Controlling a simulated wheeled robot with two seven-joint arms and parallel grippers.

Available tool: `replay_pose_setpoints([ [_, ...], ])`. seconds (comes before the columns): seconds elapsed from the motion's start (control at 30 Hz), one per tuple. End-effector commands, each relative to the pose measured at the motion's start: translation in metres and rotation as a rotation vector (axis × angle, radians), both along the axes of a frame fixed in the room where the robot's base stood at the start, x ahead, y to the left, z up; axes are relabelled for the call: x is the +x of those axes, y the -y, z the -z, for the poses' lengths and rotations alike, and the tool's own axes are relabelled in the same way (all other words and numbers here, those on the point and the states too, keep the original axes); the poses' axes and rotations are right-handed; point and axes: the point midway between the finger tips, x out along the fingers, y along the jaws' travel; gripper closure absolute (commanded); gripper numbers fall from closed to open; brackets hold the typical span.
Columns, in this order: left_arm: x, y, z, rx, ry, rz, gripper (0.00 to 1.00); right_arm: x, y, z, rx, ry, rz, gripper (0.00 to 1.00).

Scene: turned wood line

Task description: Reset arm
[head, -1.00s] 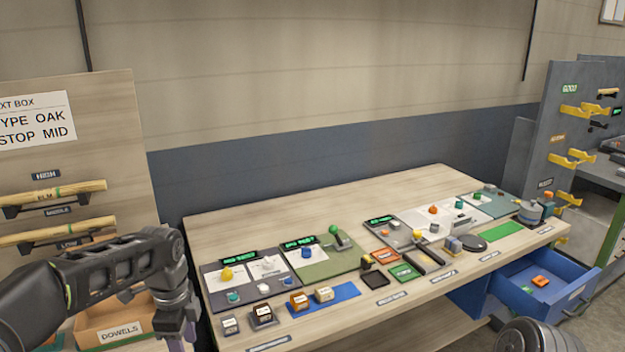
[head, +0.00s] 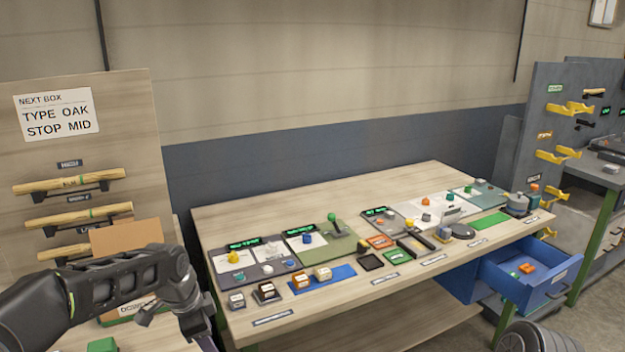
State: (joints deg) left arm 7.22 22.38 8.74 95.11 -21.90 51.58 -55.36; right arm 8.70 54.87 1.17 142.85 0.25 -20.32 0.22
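My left arm comes in from the left in the head view and bends down in front of the workbench's left end. The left gripper at its lower end is cut off or hidden at the bottom edge, so its fingers do not show clearly. My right gripper is not in view; only a rounded grey part of mine shows at the bottom right. The workbench (head: 330,190) carries several panels with coloured knobs and small displays.
A board at the left holds wooden dowels (head: 78,214) and a sign (head: 57,114) reading "TYPE OAK STOP MID". A cardboard box (head: 126,236) stands below, partly behind my arm. An open blue drawer (head: 540,290) juts out at the bench's right. Yellow brackets (head: 558,156) hang at far right.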

Motion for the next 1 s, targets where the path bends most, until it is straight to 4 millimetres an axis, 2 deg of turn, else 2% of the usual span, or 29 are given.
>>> replay_pose_setpoints([
  [0.17,0.006,0.036,0.045,-0.154,0.04,-0.216,0.46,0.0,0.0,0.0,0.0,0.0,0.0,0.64],
  [0.27,-0.001,0.063,0.084,-0.268,0.032,-0.383,0.46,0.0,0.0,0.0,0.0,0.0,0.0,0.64],
  [0.33,-0.018,0.085,0.123,-0.363,0.0,-0.538,0.46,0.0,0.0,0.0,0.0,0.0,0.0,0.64],
  [0.37,-0.029,0.094,0.141,-0.401,-0.019,-0.612,0.46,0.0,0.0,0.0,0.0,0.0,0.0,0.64],
  [0.4,-0.046,0.105,0.166,-0.449,-0.049,-0.714,0.46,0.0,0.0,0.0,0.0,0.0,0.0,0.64],
  [0.47,-0.076,0.119,0.2,-0.503,-0.1,-0.865,0.46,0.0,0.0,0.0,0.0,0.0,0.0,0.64],
  [0.5,-0.1,0.126,0.22,-0.525,-0.135,-0.957,0.46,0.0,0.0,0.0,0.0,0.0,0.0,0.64],
  [0.57,-0.138,0.133,0.247,-0.538,-0.188,-1.074,0.46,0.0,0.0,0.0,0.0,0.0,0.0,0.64],
  [0.6,-0.163,0.137,0.261,-0.534,-0.222,-1.135,0.46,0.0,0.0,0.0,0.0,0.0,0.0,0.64],
  [0.7,-0.222,0.142,0.287,-0.495,-0.302,-1.221,0.46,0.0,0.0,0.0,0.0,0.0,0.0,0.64],
  [0.8,-0.267,0.146,0.3,-0.443,-0.376,-1.236,0.46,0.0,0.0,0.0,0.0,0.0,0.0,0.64],
  [0.9,-0.293,0.149,0.308,-0.408,-0.428,-1.236,0.46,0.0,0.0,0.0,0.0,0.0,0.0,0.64],
  [1.0,-0.303,0.151,0.313,-0.394,-0.449,-1.235,0.46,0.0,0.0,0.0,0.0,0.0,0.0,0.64],
])
